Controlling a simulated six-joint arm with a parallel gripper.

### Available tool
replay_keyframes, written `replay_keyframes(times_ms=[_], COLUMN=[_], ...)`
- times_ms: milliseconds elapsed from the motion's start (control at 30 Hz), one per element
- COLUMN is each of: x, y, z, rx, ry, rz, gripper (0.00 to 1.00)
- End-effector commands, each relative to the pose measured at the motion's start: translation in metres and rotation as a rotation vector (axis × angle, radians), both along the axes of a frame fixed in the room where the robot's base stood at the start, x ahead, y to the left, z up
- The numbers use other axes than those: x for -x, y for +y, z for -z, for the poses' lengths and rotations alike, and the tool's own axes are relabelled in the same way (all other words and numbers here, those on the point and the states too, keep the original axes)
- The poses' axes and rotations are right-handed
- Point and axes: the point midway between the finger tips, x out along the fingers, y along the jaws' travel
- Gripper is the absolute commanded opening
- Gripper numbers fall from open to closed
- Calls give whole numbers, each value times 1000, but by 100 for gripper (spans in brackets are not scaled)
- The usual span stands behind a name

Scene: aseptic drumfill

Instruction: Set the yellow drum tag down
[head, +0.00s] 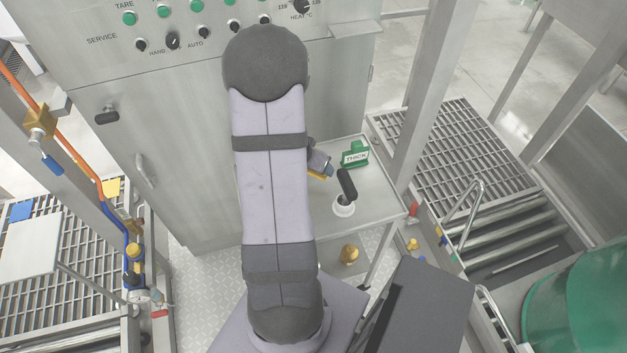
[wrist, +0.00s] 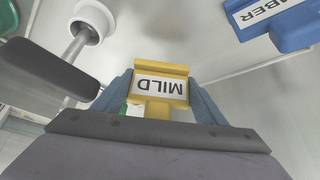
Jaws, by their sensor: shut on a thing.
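The yellow drum tag (wrist: 162,85), with a white label that reads MILD upside down in the wrist view, is between the two blue-grey fingers of my gripper (wrist: 163,92). My gripper is shut on it. In the head view my gripper (head: 319,166) is over the steel side shelf (head: 380,195), mostly hidden behind my arm, and only a bit of the yellow tag (head: 317,177) shows. I cannot tell whether the tag touches the shelf.
A green THICK tag (head: 356,154) stands on the shelf right of my gripper. A blue tag (wrist: 287,22), label partly cut off, shows in the wrist view. The shelf's right part is bare.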

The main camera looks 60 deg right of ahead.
Motion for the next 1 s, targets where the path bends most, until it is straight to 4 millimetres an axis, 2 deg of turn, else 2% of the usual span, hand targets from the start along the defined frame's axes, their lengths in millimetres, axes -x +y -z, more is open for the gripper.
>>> replay_keyframes(times_ms=[33, 367, 700, 1000], x=[0, 0, 0, 0], y=[0, 0, 0, 0], z=[7, 13, 47, 46], rx=[1, 0, 1, 1], ry=[0, 0, 1, 0], rz=[-1, -1, -2, -1], gripper=[43, 43, 43, 43])
